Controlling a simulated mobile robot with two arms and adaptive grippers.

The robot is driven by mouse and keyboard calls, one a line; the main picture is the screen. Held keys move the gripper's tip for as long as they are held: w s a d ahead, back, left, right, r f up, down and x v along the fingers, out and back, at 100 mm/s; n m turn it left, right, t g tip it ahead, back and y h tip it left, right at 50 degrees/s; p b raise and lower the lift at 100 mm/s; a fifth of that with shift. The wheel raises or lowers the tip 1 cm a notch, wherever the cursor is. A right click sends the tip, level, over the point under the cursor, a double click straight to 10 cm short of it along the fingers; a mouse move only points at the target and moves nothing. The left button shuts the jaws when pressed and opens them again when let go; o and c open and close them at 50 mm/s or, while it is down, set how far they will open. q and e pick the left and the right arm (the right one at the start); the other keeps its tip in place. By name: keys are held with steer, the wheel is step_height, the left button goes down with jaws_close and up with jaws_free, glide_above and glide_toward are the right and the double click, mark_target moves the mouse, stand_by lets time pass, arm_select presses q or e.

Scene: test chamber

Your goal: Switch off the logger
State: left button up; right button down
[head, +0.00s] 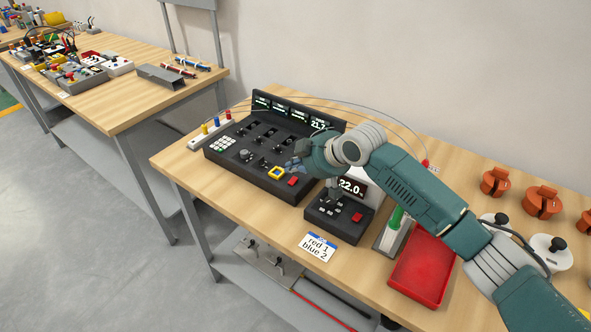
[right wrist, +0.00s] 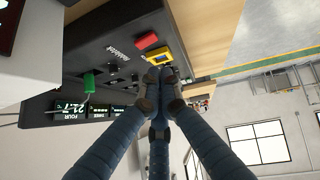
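No label that I can read says "logger". A long black console (head: 235,153) with a row of displays, one reading about 21.7, stands on the wooden table. On its front right are a yellow-framed switch (head: 276,172) and a red button (head: 293,182); both show in the right wrist view, the switch (right wrist: 163,57) and the button (right wrist: 147,41). A smaller black box (head: 325,214) with a 22.0 display behind it stands to the right. My right gripper (head: 291,166) is over the console's right end; its fingers (right wrist: 158,80) are together and hold nothing visible. My left gripper is out of view.
A card (head: 318,246) reading "red 1 blue 2" lies at the front edge. A red tray (head: 422,268), a green-topped device (head: 394,228) and orange parts (head: 541,202) stand to the right. Thin cables run behind the console. Another table (head: 135,103) stands at left.

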mark_target(293, 181)
steer(key=shift+w+d+f+p, duration=0.1)
steer(key=shift+d+f+p, duration=0.1)
steer(key=shift+f, duration=0.5)
steer(key=shift+w+d+f+p, duration=0.1)
steer(key=shift+d+f, duration=0.1)
steer(key=shift+f, duration=0.5)
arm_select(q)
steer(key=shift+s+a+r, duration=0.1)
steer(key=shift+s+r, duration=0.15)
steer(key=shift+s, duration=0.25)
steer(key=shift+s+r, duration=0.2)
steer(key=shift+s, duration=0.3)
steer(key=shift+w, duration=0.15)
arm_select(e)
steer(key=shift+f, duration=0.1)
steer(key=shift+w+d+f+b, duration=0.1)
steer(key=shift+f+b, duration=0.15)
steer(key=shift+b, duration=0.1)
steer(key=shift+w+f+m+g+y+b, duration=0.15)
steer(key=shift+f+m+g+y+b, duration=0.15)
steer(key=shift+m+g+b, duration=0.1)
steer(key=shift+d+r, duration=0.1)
steer(key=shift+r, duration=0.15)
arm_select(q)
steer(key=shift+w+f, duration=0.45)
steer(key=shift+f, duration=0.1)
arm_select(e)
steer(key=shift+f, duration=0.1)
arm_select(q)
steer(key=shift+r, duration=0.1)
